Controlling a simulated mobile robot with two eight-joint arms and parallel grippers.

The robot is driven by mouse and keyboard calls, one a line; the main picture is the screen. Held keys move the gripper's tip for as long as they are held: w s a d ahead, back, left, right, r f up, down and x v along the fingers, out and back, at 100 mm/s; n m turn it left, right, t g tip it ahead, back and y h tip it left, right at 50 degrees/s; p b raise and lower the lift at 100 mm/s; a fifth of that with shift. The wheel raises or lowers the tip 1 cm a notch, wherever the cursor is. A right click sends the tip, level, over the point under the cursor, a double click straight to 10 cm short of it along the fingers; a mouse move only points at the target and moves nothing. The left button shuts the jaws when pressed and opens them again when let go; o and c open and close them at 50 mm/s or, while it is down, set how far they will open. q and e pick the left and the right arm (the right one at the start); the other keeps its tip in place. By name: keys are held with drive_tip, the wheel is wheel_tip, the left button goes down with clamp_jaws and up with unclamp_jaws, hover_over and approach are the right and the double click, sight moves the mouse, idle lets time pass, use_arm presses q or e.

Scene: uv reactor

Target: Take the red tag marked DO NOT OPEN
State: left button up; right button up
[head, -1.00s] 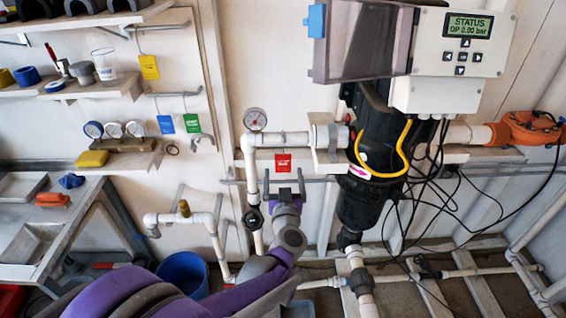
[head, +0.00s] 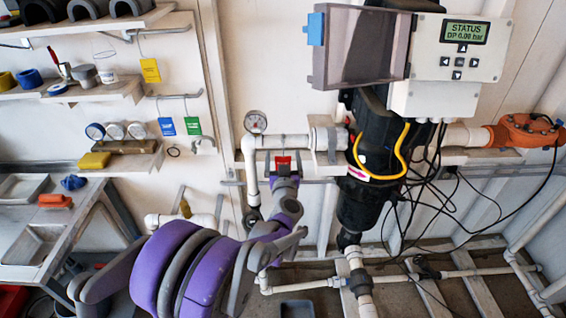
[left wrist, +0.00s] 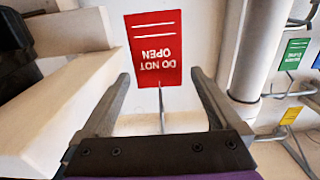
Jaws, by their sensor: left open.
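The red tag (head: 283,161) hangs below the white pipe, left of the black reactor body. In the left wrist view the red tag (left wrist: 153,45) appears upside down, its white DO NOT OPEN print readable, with a thin wire by its edge. My left gripper (head: 284,168) is just in front of the tag in the head view, its fingers on either side of it. In the left wrist view the left gripper (left wrist: 160,76) is open and empty, the tag in line with the gap, seemingly just beyond the fingertips. My right gripper is not in view.
A pressure gauge (head: 255,122) and white pipe (head: 280,142) are just above and left of the tag. The black reactor body (head: 360,205) with loose cables stands right. Yellow (head: 150,70), blue (head: 166,126) and green (head: 192,125) tags hang on hooks at left.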

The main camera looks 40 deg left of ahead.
use_arm(q)
drive_tip(key=c, duration=1.4)
drive_tip(key=shift+c, duration=0.2)
